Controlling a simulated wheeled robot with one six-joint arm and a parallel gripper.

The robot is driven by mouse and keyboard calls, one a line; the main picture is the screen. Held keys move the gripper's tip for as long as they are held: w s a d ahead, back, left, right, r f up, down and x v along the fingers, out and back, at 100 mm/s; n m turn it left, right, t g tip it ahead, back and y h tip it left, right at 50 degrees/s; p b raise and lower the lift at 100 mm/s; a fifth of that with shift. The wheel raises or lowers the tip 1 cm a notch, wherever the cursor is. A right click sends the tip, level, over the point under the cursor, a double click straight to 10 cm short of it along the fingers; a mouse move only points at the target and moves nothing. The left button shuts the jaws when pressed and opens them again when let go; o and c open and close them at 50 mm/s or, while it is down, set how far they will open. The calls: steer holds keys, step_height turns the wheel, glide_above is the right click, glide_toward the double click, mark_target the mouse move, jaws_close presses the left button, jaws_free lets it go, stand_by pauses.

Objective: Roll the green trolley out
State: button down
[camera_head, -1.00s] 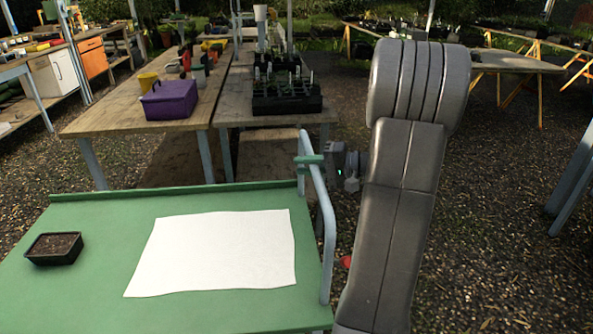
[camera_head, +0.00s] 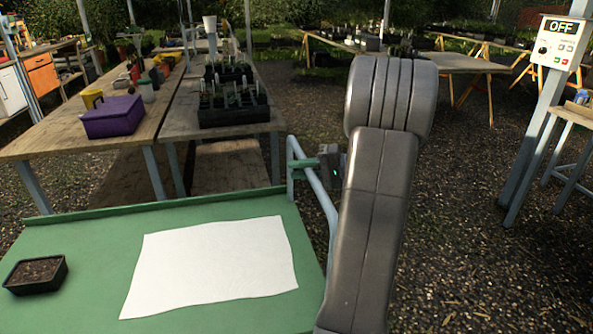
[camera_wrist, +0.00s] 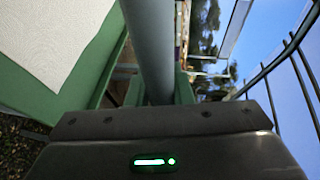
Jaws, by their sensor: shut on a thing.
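The green trolley (camera_head: 95,240) fills the lower left of the head view, with a white sheet (camera_head: 212,264) and a small black pot of soil (camera_head: 36,274) on its top. Its grey tube handle (camera_head: 318,193) rises at its right end. My gripper (camera_head: 302,165) is shut around the upper far part of this handle. In the wrist view the tube (camera_wrist: 152,45) runs down between the green fingers of my gripper (camera_wrist: 160,90), and the trolley top and the sheet's edge show at upper left. My arm hides part of the handle's near end.
Wooden benches stand just beyond the trolley, with a purple box (camera_head: 113,117) and black seedling trays (camera_head: 233,103). A post with an OFF control box (camera_head: 558,44) and a small table stand at right. Open gravel (camera_head: 460,220) lies right of my arm.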

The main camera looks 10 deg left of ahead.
steer(key=c, duration=1.3)
jaws_free()
steer(key=d+r, duration=0.2)
steer(key=d, duration=1.1)
steer(key=shift+w+d+r+p, duration=0.25)
steer(key=shift+w+d+p, duration=0.05)
steer(key=shift+w+p, duration=0.05)
steer(key=a+f, duration=0.2)
steer(key=a, duration=1.1)
steer(key=shift+s+a+f+b, duration=0.25)
steer(key=shift+s+a+b, duration=0.1)
steer(key=shift+s+a, duration=0.05)
steer(key=shift+d, duration=0.1)
